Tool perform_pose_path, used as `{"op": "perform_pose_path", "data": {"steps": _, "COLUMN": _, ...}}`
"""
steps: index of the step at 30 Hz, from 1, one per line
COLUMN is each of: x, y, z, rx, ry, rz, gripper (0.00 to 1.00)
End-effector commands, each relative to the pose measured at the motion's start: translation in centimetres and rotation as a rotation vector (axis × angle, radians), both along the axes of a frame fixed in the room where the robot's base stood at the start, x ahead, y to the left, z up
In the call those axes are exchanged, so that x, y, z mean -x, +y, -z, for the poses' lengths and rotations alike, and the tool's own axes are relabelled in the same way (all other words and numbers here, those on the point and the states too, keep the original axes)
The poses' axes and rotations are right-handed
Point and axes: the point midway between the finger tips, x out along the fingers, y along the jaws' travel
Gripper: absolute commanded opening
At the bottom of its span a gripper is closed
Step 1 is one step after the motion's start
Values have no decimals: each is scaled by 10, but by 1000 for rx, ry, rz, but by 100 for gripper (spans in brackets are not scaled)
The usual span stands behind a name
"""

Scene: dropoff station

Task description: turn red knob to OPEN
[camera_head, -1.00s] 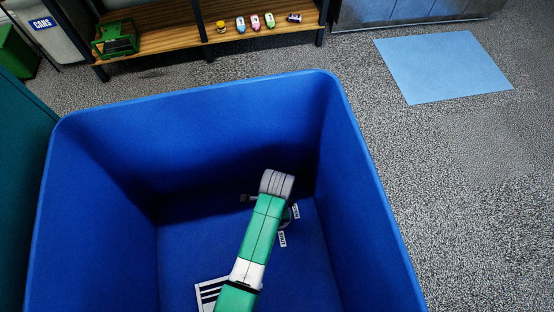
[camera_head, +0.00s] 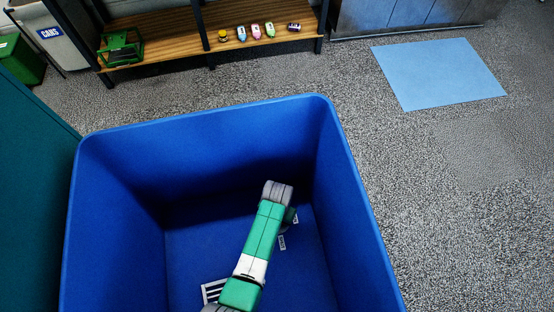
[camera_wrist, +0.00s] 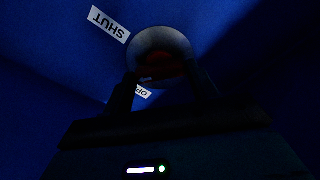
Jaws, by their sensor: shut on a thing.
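The red knob (camera_wrist: 160,63) shows in the wrist view as a dark red centre inside a round grey rim, in deep shade. My gripper (camera_wrist: 162,78) has its two dark fingers on either side of the knob and is shut on it. A white SHUT label (camera_wrist: 109,25) lies to the upper left of the knob. An OPEN label (camera_wrist: 142,92) lies just below it, partly hidden by a finger. In the head view my arm reaches down into the blue bin (camera_head: 200,125), and it hides the knob and most of my gripper. The knob's exact turn is too dark to tell.
The bin's tall walls surround my arm closely, with the right wall nearest. A striped white panel (camera_head: 212,290) lies on the bin floor beside my arm. Beyond the bin are a wooden shelf (camera_head: 165,42) with small toys and a light blue mat (camera_head: 440,74) on open floor.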

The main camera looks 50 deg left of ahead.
Motion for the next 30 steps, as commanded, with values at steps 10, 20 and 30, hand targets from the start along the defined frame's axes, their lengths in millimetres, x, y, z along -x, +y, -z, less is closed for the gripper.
{"op": "perform_pose_path", "data": {"steps": 10, "x": 0, "y": 0, "z": -2, "rx": 0, "ry": 1, "rz": -310, "gripper": 35}}
{"op": "perform_pose_path", "data": {"steps": 20, "x": 0, "y": 0, "z": -1, "rx": 1, "ry": 0, "rz": -525, "gripper": 35}}
{"op": "perform_pose_path", "data": {"steps": 30, "x": 0, "y": 0, "z": 0, "rx": 0, "ry": -1, "rz": -622, "gripper": 35}}
